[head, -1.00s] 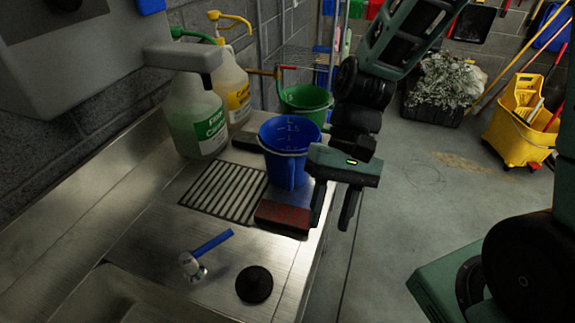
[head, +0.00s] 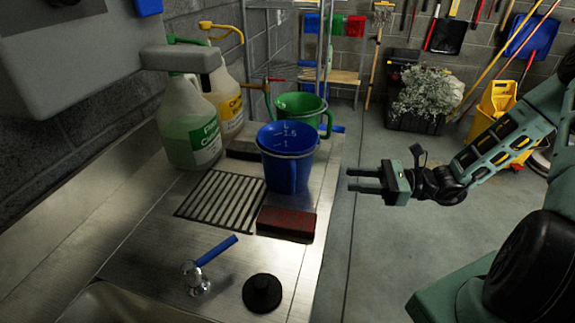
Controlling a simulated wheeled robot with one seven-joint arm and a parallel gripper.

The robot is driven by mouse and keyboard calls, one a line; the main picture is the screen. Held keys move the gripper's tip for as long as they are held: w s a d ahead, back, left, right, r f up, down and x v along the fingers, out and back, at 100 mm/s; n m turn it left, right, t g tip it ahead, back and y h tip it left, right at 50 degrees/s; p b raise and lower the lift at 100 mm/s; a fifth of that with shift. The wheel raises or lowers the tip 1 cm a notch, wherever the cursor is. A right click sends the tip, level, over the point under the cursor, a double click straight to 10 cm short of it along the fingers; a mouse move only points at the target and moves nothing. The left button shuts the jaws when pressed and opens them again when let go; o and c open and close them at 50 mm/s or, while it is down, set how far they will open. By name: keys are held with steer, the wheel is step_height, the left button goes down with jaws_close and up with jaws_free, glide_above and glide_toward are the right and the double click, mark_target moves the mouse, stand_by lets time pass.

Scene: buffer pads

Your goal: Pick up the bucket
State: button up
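A blue bucket (head: 286,165) with measuring marks stands upright on the metal counter, its handle toward me. A green bucket (head: 299,106) stands behind it, partly hidden by it. My gripper (head: 349,180) is off to the right of the blue bucket, past the counter's right edge. It is open and empty, its two fingers apart and pointing left toward the bucket. A clear gap shows between the fingertips and the blue bucket.
A red-brown block (head: 286,224) lies in front of the blue bucket. A black stopper (head: 262,293) and a blue-handled tap (head: 200,275) are nearer. Jugs (head: 191,130) stand at the left behind a drain grate (head: 222,197).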

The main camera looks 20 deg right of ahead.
steer(key=p, duration=0.2)
glide_toward(292, 193)
steer(key=w+a+r, duration=0.3)
steer(key=a+r, duration=0.1)
steer(key=r, duration=0.1)
steer(key=shift+f+p+x, duration=0.2)
steer(key=shift+p+x, duration=0.35)
steer(key=shift+x, duration=0.75)
steer(key=shift+f+p+x, duration=0.15)
steer(key=shift+p+x, duration=0.4)
steer(key=shift+x, duration=0.7)
steer(key=shift+c, duration=0.4)
jaws_close()
